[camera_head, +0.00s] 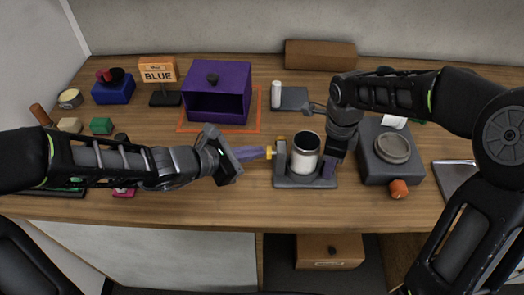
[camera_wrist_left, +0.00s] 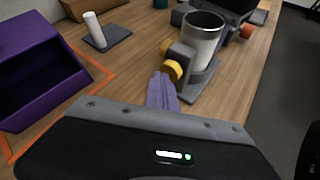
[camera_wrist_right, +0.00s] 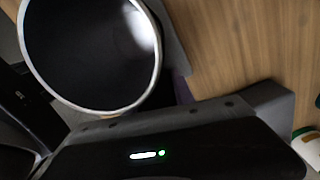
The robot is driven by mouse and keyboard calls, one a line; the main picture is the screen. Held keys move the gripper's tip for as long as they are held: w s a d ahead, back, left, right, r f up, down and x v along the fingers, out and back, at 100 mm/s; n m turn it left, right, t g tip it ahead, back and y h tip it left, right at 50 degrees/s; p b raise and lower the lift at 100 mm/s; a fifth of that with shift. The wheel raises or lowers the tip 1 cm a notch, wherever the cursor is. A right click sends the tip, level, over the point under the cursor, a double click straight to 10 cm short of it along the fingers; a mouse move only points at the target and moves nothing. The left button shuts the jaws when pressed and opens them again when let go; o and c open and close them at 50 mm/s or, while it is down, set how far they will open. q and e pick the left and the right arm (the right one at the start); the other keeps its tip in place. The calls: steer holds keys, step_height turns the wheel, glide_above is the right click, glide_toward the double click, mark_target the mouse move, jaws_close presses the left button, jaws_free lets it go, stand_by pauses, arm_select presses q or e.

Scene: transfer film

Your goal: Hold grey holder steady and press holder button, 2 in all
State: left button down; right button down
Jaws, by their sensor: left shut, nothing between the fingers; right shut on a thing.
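The grey holder (camera_head: 290,183) stands on the table with a steel-rimmed cup (camera_head: 305,162) upright in it. A yellow button (camera_head: 270,152) sticks out of its left side and also shows in the left wrist view (camera_wrist_left: 173,70). My left gripper (camera_head: 266,152) is shut and empty, its purple fingertips at the button; whether they touch is unclear. My right gripper (camera_head: 329,167) is shut on the holder's right side. In the right wrist view the cup's rim (camera_wrist_right: 152,78) fills the upper left, and the fingers are mostly hidden.
A purple open-fronted box (camera_head: 217,82) stands inside an orange outline behind my left gripper. A grey pad with a white cylinder (camera_head: 276,94) lies behind the holder. A grey device with an orange knob (camera_head: 398,189) sits close on the right. The table's front edge is near.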

arm_select(q)
steer(key=shift+d, duration=0.25)
stand_by(0.4)
steer(key=shift+w+a, duration=0.1)
steer(key=shift+a, duration=1.35)
steer(key=shift+w+a, duration=0.2)
steer(key=shift+a, duration=2.35)
arm_select(e)
steer(key=c, duration=1)
jaws_free()
